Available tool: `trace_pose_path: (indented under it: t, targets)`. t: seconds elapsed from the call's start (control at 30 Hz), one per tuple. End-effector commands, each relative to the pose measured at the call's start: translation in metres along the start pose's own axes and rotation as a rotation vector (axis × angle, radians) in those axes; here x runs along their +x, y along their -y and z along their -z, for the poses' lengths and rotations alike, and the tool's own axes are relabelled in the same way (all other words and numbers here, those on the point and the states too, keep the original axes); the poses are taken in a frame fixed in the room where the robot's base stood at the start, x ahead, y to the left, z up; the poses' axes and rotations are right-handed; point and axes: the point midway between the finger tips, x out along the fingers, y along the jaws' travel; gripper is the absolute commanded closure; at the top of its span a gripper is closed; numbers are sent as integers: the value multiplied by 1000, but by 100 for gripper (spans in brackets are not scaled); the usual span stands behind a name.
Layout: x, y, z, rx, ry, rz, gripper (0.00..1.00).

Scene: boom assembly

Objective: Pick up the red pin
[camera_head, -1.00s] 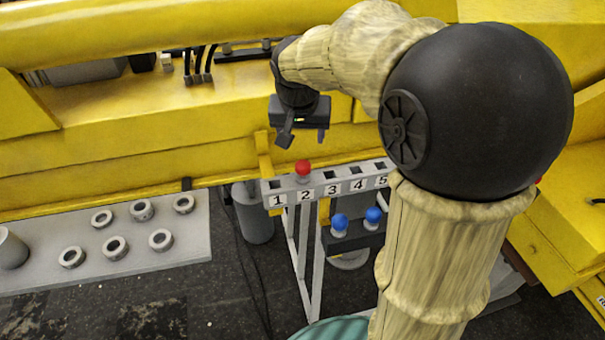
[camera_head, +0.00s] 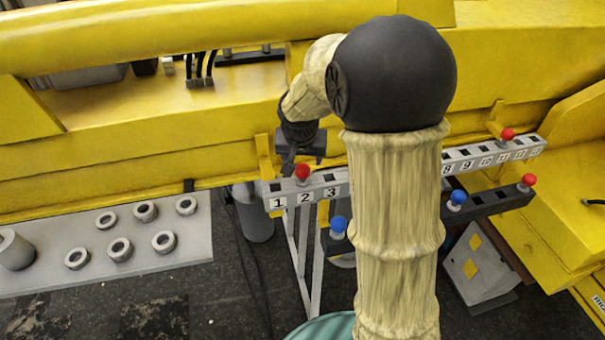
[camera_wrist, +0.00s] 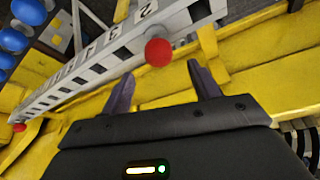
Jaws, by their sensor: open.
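A red pin (camera_head: 302,171) with a round head stands in slot 2 of a grey numbered rail (camera_head: 333,190). My gripper (camera_head: 289,168) is just behind and above this pin in the head view. In the wrist view the red pin (camera_wrist: 158,52) shows just beyond the tips of my gripper (camera_wrist: 160,78), roughly between the two spread fingers. The fingers are open, empty and apart from the pin. Two more red pins stand at the right, one on the numbered rail (camera_head: 507,134) and one on the lower dark rail (camera_head: 529,180). My arm hides the middle of both rails.
Blue pins (camera_head: 338,224) stand on the lower dark rail. A yellow boom (camera_head: 130,150) runs close behind the numbered rail. A grey plate (camera_head: 40,275) with several metal rings lies at the left. Dark floor is open in front of it.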

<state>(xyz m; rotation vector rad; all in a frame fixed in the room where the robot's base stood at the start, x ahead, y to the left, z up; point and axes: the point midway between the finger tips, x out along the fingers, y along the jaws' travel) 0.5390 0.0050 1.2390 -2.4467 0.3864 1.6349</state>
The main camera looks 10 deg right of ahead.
Motion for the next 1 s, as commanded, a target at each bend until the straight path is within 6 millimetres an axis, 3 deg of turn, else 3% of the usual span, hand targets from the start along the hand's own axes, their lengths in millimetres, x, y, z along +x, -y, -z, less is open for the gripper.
trace_pose_path:
  t: [0.2, 0.67, 1.0]
  targets:
    - [24, 0, 0, 0, 2, -1, 38]
    - [31, -2, 0, 4, 1, -2, 38]
    - [68, -2, -4, 1, 3, -3, 38]
